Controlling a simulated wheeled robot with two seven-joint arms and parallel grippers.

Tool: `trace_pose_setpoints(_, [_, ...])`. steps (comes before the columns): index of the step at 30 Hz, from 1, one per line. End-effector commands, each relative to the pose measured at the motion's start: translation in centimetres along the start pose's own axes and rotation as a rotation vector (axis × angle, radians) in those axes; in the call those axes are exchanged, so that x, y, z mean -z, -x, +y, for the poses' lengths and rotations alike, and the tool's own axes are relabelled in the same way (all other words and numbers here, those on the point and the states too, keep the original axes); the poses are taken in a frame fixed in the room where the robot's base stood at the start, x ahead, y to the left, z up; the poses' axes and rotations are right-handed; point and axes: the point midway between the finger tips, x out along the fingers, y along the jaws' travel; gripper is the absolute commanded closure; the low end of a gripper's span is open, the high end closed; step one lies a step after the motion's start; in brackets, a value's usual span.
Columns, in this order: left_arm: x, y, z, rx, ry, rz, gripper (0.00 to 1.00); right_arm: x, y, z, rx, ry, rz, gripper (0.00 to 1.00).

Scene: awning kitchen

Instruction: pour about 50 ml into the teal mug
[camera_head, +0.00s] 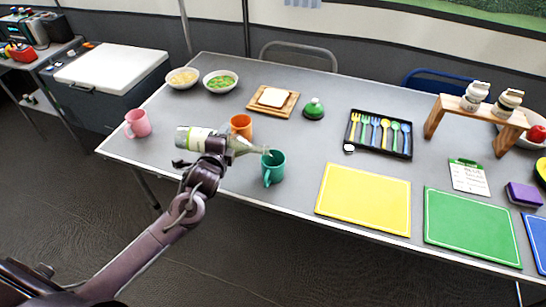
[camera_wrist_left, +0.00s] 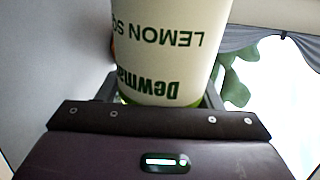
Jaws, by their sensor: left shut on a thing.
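The teal mug (camera_head: 273,170) stands upright on the grey table near its front edge, in the head view. My left gripper (camera_head: 213,142) is shut on a clear bottle (camera_head: 190,138) with a white and green label. The bottle lies nearly horizontal in the air, its neck (camera_head: 247,147) pointing right and its mouth close to the mug's rim. I cannot tell whether liquid is flowing or how much is in the mug. In the left wrist view the bottle's label (camera_wrist_left: 165,50) reads "LEMON SQ", upside down, between the fingers. My right gripper is not in view.
An orange mug (camera_head: 241,125) stands just behind the bottle, and a pink mug (camera_head: 137,123) at the table's left. A yellow board (camera_head: 364,199) lies right of the teal mug. A cutlery tray (camera_head: 379,134) and green-lidded item (camera_head: 314,108) are farther back.

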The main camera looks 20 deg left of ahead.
Motion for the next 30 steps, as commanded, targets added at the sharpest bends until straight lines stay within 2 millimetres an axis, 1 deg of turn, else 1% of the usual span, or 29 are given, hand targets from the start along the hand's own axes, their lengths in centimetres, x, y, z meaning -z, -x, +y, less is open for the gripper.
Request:
trace_pose_setpoints(10, [-0.49,0.04,-0.12,0.002,-0.005,-0.002,0.70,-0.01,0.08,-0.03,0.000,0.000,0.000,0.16])
trace_pose_setpoints(30, [-0.61,0.08,-0.26,0.002,-0.014,-0.004,0.70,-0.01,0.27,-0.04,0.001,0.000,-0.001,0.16])
